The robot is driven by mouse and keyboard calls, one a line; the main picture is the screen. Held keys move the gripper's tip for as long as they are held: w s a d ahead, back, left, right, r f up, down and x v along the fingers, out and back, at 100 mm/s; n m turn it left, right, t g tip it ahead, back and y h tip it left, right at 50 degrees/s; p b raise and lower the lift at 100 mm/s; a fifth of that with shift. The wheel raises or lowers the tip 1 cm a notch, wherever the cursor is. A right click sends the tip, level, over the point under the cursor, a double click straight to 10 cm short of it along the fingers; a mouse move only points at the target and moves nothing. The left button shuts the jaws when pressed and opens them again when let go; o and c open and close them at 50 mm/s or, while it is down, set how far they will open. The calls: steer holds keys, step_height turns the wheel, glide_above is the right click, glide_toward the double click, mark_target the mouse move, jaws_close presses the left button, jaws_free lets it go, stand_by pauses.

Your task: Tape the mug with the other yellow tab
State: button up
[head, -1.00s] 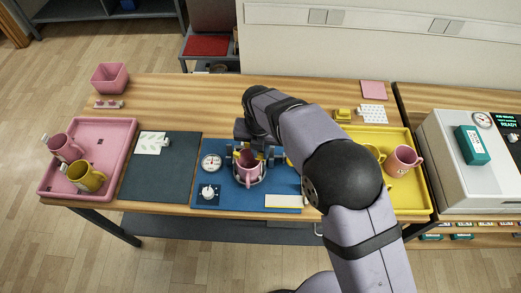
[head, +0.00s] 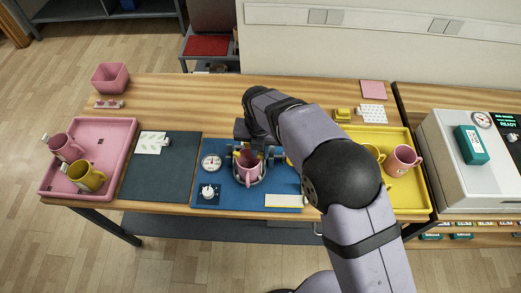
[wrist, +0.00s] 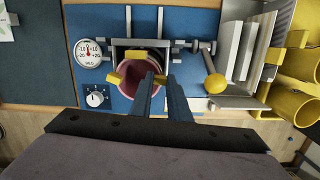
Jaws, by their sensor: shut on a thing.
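A pink mug (head: 249,173) sits in the press (wrist: 165,50) on the blue mat, its handle toward the front in the head view. In the wrist view the mug (wrist: 130,92) is seen from above, partly hidden by my fingers. My gripper (wrist: 160,79) is at the mug's right rim, shut on a small yellow tab that shows between the fingertips. Other yellow pieces show at the mug's back rim (wrist: 137,57) and left side (wrist: 114,79). Whether the held tab touches the mug is unclear.
A dial gauge (wrist: 89,50) and a knob (wrist: 96,96) stand left of the press. A lever with a yellow ball (wrist: 216,83) is to its right. A pink tray (head: 119,129) with two mugs is at the left. A yellow tray (head: 418,190) with mugs is at the right.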

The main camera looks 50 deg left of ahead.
steer(key=shift+d+f, duration=0.2)
steer(key=shift+f, duration=0.05)
steer(key=o, duration=0.9)
steer(key=shift+a, duration=0.1)
steer(key=shift+r, duration=0.1)
step_height(320, 180, up, 7)
steer(key=b, duration=0.2)
steer(key=shift+s+d+b, duration=0.25)
steer(key=shift+s+b, duration=0.05)
steer(key=shift+s, duration=0.05)
steer(key=shift+r, duration=0.1)
